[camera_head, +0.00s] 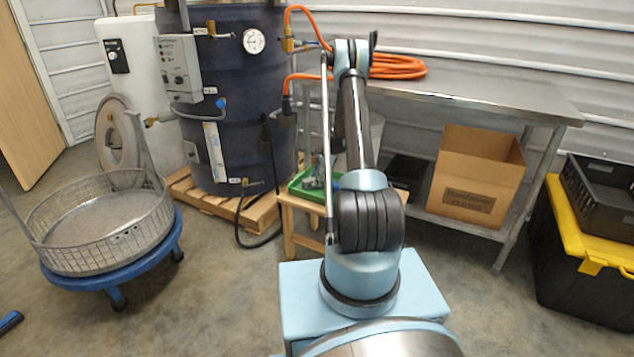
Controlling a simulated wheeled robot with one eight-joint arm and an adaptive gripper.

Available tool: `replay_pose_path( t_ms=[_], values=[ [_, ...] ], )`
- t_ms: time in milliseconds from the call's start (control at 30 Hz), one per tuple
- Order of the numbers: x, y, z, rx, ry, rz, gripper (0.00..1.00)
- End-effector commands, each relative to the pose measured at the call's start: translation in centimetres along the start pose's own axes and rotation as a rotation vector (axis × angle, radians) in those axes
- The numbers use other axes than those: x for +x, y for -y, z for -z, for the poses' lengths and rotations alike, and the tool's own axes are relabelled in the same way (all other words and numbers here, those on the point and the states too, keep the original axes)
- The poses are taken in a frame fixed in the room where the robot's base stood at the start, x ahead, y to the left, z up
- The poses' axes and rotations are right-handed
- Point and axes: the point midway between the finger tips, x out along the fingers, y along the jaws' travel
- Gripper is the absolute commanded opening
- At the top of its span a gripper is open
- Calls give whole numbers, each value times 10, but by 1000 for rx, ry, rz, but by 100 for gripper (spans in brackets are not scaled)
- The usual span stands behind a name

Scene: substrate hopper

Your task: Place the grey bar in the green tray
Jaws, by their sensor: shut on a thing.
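The green tray (297,186) sits on a small wooden stool behind my arm, and its right part is hidden by the arm. A small grey shape (313,179) shows in or just over the tray. It is too small and too covered to tell what it is. My raised arm hides the space behind it, and I cannot make out my gripper's fingers. I cannot clearly pick out the grey bar. A thin grey upright rod shows just left of my arm, but I cannot tell whether it is part of my arm.
A dark blue vessel (237,105) with gauge and hoses stands on a pallet behind left. A wire basket (70,258) rests on a blue wheeled dolly at left. A steel table (470,93) stands behind, a cardboard box (455,188) beneath. A black-and-yellow bin (575,265) is at right.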

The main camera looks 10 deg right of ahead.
Motion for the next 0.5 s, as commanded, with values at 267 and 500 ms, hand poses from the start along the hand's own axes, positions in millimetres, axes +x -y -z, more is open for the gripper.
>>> replay_pose_path(
  t_ms=[267, 500],
  values=[
    [1, 0, 1, 1, 0, 0, 50],
    [0, 0, 1, 1, 0, 0, 50]
  ],
)
